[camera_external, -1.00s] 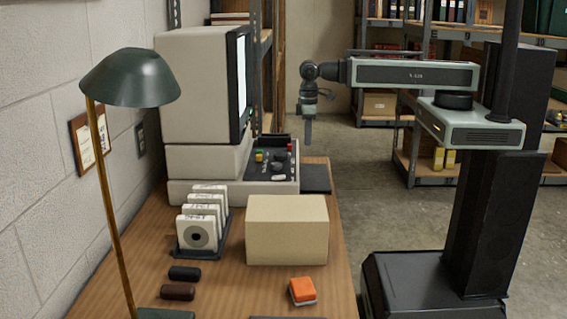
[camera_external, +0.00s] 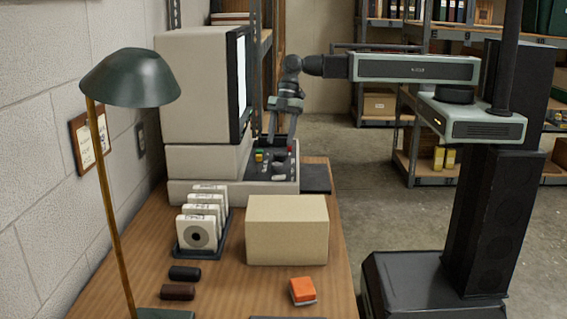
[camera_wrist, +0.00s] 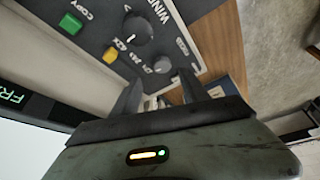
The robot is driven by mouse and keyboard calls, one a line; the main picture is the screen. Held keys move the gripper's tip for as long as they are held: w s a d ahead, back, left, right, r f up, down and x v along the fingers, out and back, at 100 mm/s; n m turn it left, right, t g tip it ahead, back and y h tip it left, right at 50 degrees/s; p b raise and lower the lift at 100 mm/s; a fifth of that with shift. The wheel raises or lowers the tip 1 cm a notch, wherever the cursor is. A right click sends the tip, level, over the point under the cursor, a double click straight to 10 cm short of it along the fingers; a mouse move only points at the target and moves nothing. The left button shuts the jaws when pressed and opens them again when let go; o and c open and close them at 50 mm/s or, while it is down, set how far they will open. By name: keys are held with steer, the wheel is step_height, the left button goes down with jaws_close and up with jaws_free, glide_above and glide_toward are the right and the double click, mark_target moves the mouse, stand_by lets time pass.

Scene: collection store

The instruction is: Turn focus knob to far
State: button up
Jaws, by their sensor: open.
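The reader's dark control panel (camera_external: 287,158) lies below my gripper (camera_external: 281,138), which hangs over its back part with both fingers pointing down and apart. In the wrist view, my open gripper (camera_wrist: 160,92) has a dark finger on each side. A large dark knob (camera_wrist: 138,30) with a pale pointer stands near lettering that starts "WIN". A smaller grey knob (camera_wrist: 162,65) sits just ahead of the fingers. A pale grey rounded shape shows between the fingers, partly hidden by my gripper body.
A green button (camera_wrist: 70,24) and a yellow button (camera_wrist: 110,54) are on the panel. The reader's screen housing (camera_external: 198,85) rises at the left. A beige box (camera_external: 287,230), a rack of film boxes (camera_external: 197,235) and a lamp (camera_external: 130,78) stand on the desk (camera_external: 240,280).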

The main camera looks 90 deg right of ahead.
mark_target(277, 163)
steer(key=b+x, duration=0.7)
steer(key=shift+s+r, duration=0.1)
steer(key=shift+s, duration=0.05)
steer(key=shift+a+f+b, duration=0.3)
steer(key=shift+f+b, duration=0.05)
steer(key=shift+b, duration=0.05)
steer(key=shift+r, duration=0.1)
jaws_close()
